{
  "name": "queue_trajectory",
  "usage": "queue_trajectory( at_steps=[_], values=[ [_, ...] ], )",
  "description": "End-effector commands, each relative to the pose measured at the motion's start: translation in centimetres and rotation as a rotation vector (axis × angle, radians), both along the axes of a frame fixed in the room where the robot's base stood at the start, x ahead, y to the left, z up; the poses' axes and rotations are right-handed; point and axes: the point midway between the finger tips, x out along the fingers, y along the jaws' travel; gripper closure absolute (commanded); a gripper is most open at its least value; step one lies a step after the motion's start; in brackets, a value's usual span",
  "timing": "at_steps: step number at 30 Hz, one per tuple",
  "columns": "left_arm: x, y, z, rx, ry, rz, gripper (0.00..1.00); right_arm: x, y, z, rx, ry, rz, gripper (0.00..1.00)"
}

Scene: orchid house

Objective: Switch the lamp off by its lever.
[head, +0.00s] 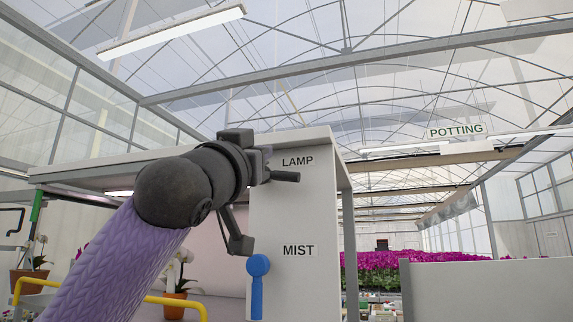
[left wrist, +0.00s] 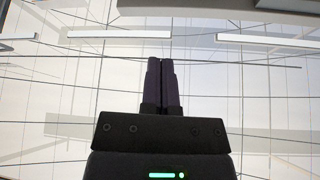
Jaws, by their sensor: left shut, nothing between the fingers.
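The white panel (head: 320,215) carries a LAMP label (head: 297,161) and, lower, a MIST label (head: 298,250). No lamp lever can be made out; the area left of the LAMP label is covered by my left gripper (head: 287,177). That gripper is in front of the panel, its fingers pointing right just below the LAMP label. In the left wrist view the fingers (left wrist: 162,80) are together and empty. Whether they touch anything on the panel cannot be told. A bright strip (head: 120,193) glows under the canopy left of the panel. My right gripper is out of view.
Potted orchids (head: 175,300) and a yellow rail (head: 180,304) are at lower left. Magenta flowers (head: 400,270) and a pale partition (head: 485,290) are at right.

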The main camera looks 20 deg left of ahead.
Motion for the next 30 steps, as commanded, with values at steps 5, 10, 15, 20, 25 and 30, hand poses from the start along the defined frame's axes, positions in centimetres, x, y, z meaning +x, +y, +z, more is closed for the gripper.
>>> queue_trajectory(
  at_steps=[5, 10, 15, 20, 25, 30],
  values=[
    [1.6, -0.2, 1.4, -0.001, 0.003, 0.0, 1.0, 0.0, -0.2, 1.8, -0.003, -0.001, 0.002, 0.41],
    [4.8, -0.7, 3.6, 0.0, 0.004, -0.001, 1.0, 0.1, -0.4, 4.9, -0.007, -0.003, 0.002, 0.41],
    [8.0, -1.1, 5.6, -0.001, 0.004, 0.0, 1.0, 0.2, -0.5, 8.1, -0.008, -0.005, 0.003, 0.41],
    [9.1, -0.8, 2.6, 0.002, 0.003, 0.002, 1.0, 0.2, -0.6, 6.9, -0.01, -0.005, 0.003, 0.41],
    [9.4, -0.5, 1.2, 0.001, 0.001, 0.001, 1.0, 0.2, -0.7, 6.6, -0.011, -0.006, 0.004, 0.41],
    [9.4, -0.5, 1.1, 0.001, 0.0, 0.001, 1.0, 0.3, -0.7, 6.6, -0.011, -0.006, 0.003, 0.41]
  ],
)
